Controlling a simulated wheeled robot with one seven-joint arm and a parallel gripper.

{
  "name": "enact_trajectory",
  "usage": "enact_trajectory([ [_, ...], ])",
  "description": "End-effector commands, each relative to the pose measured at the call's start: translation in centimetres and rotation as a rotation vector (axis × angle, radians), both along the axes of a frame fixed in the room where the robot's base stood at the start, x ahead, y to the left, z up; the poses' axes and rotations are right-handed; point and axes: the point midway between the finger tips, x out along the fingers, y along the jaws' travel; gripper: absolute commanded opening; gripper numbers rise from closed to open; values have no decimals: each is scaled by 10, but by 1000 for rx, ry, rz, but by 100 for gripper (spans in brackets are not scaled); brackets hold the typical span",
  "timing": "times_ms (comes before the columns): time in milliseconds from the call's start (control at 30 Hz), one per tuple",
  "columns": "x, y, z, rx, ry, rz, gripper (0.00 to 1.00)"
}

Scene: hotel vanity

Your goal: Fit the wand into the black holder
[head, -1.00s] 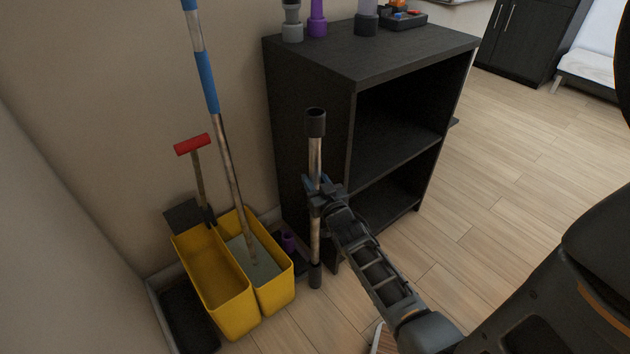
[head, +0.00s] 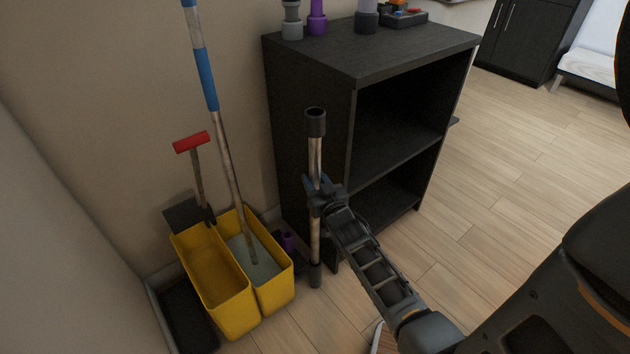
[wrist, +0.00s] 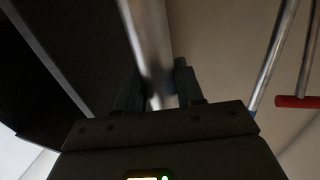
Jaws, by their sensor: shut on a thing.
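The wand (head: 315,155) is a metal tube with a black collar at its top and a black lower end. It stands close to upright in front of the left side of the black shelf unit. My gripper (head: 318,192) is shut around the tube at about mid-length. In the wrist view the tube (wrist: 150,45) runs between the two fingers of my gripper (wrist: 156,92). A low dark piece (head: 301,266) on the floor behind the wand's lower end may be the black holder; it is mostly hidden. I cannot tell whether the wand touches it.
Yellow buckets (head: 222,290) with a long blue-gripped pole (head: 210,80) and a red-handled tool (head: 191,142) stand left of the wand. A small purple piece (head: 288,241) is between them and the shelf unit (head: 400,52). Open wooden floor (head: 520,200) lies to the right.

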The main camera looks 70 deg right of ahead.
Motion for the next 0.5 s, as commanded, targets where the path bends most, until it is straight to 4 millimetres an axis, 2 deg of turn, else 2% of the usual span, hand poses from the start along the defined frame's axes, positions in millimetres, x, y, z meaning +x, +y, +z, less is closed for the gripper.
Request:
enact_trajectory([
  [500, 0, 0, -10, -1, -1, 1, 0],
])
